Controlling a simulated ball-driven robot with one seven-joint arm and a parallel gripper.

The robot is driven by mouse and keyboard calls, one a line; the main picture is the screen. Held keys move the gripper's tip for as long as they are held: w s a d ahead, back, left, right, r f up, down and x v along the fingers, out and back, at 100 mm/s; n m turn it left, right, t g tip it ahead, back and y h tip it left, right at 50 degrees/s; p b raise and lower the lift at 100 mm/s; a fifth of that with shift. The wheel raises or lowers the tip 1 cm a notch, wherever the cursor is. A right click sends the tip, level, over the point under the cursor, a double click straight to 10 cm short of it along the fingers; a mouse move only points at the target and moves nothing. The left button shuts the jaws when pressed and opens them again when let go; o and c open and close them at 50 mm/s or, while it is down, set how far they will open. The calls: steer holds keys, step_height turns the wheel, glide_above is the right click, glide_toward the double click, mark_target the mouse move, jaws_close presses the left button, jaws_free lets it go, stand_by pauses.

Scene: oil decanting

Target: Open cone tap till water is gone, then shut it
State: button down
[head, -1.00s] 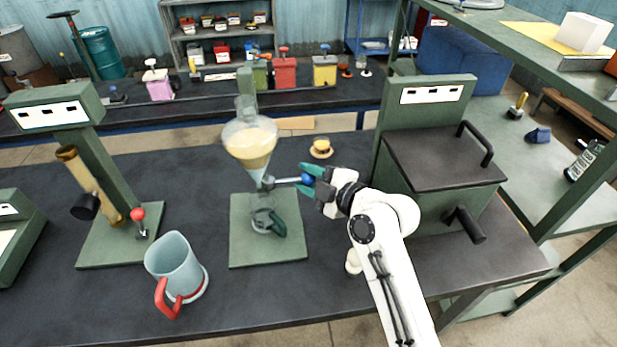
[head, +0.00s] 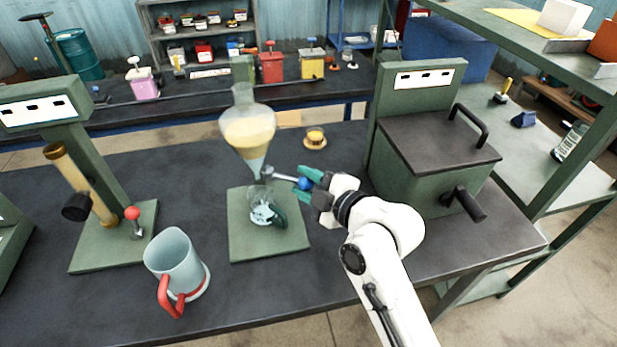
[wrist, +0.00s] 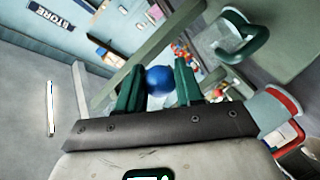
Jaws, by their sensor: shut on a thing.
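The glass cone (head: 249,132) stands in its green stand, with yellowish liquid above a paler, bluish layer at its narrow bottom. The tap lever (head: 283,177) below it tilts down to the right and ends in a blue ball knob (head: 305,183). My gripper (head: 308,185) is shut on the blue knob, which also shows between the green fingers in the wrist view (wrist: 160,80). A small glass cup with a green handle (head: 265,210) stands on the green base (head: 268,245) under the cone. Pale splashing liquid shows in it.
A clear jug with a red handle (head: 176,262) stands at front left. A green stand with a brass tube (head: 82,185) is farther left. A green box with a black lid (head: 435,160) stands right of my arm. A small yellow-topped item (head: 315,138) lies behind the gripper.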

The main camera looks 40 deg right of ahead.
steer(key=shift+s+a+f, duration=0.1)
steer(key=shift+s+a, duration=0.15)
steer(key=shift+a, duration=0.45)
steer(key=shift+s+a+f, duration=0.1)
steer(key=shift+s+a, duration=0.1)
steer(key=shift+a, duration=0.5)
steer(key=c, duration=0.8)
jaws_free()
steer(key=shift+r, duration=0.1)
steer(key=shift+d, duration=0.1)
steer(key=b+v, duration=0.1)
steer(key=v, duration=0.9)
steer(key=shift+s+r, duration=0.1)
steer(key=shift+s, duration=0.25)
